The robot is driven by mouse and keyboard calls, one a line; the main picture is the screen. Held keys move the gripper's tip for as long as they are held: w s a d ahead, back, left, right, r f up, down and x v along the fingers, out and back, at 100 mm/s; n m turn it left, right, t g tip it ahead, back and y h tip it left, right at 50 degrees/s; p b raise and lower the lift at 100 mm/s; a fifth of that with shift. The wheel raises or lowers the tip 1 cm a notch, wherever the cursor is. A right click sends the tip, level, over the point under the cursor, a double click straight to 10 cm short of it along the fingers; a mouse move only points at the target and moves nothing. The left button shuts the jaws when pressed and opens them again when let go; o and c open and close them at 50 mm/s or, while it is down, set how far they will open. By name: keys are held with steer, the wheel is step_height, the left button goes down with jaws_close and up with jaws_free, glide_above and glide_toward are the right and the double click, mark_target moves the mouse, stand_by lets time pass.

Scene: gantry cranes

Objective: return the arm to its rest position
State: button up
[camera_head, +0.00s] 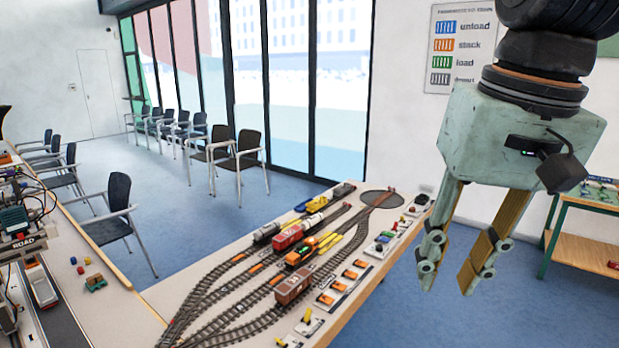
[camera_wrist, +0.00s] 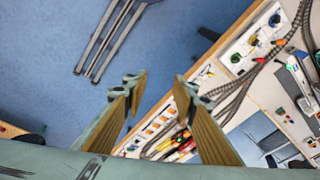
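My gripper (camera_head: 461,264) hangs from my arm at the right of the head view, pointing down. Its two fingers are spread apart with nothing between them. In the head view it appears in front of the blue floor, to the right of the train table (camera_head: 350,293). In the wrist view my gripper (camera_wrist: 160,85) also shows open and empty, with blue floor and the edge of a table beyond the fingertips.
The train table carries tracks, a brown wagon (camera_head: 293,285), an orange locomotive (camera_head: 301,252) and a red wagon (camera_head: 300,232). A second table (camera_head: 105,300) stands at left. A green-legged table (camera_head: 590,250) is at right. Chairs (camera_head: 240,155) line the windows; blue floor between is free.

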steer(key=s+d+f+n+t, duration=0.1)
steer(key=s+f, duration=0.4)
steer(key=s, duration=0.6)
steer(key=shift+s+d+f+t+h, duration=0.2)
steer(key=shift+d+t+h, duration=0.2)
steer(key=shift+d, duration=0.2)
steer(key=shift+w+d+r, duration=0.1)
steer(key=shift+w, duration=0.05)
steer(key=shift+c, duration=0.6)
